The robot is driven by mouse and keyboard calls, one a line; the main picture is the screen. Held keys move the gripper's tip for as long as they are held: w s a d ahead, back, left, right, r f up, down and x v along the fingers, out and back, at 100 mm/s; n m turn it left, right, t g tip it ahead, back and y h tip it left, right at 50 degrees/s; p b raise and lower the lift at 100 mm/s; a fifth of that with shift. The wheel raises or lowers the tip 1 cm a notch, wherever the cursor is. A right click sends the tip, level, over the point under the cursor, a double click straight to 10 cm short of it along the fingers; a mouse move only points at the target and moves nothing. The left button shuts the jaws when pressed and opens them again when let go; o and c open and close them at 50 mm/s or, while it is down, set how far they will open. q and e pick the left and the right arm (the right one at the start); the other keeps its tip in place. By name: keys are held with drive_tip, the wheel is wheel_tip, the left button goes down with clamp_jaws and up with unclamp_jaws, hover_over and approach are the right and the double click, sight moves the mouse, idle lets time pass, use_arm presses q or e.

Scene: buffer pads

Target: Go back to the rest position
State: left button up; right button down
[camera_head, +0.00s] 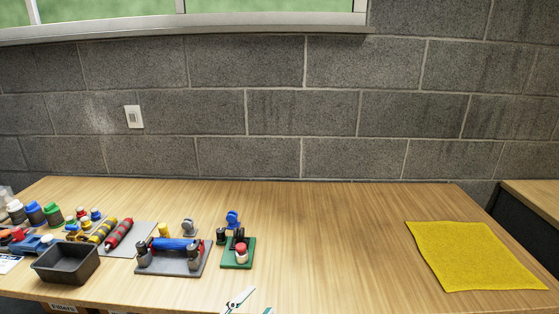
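The tips of my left gripper (252,302) show at the bottom edge, left of centre, over the front of the wooden table (340,240). The two white and teal fingertips stand apart with bare wood between them, and I see nothing held. The rest of this gripper is cut off by the frame. My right gripper is out of view.
Left of the tips are a green pad (231,262) with small parts, a grey holder (180,266) with a blue cylinder (175,244), a black bin (65,265) and several bottles. A yellow cloth (475,255) lies at right. The table's middle is clear.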

use_arm(q)
drive_tip(key=s+a+f+n+g+y, duration=0.2)
drive_tip(key=s+a+f+n+y, duration=0.2)
drive_tip(key=s+a+f, duration=0.3)
drive_tip(key=s+a+f+n+g+y, duration=0.3)
drive_tip(key=s+a+f+n+y, duration=0.2)
drive_tip(key=f, duration=1.2)
drive_tip(key=s+a+n, duration=0.2)
drive_tip(key=s, duration=0.2)
drive_tip(key=shift+a+n, duration=0.2)
drive_tip(key=shift+n, duration=0.1)
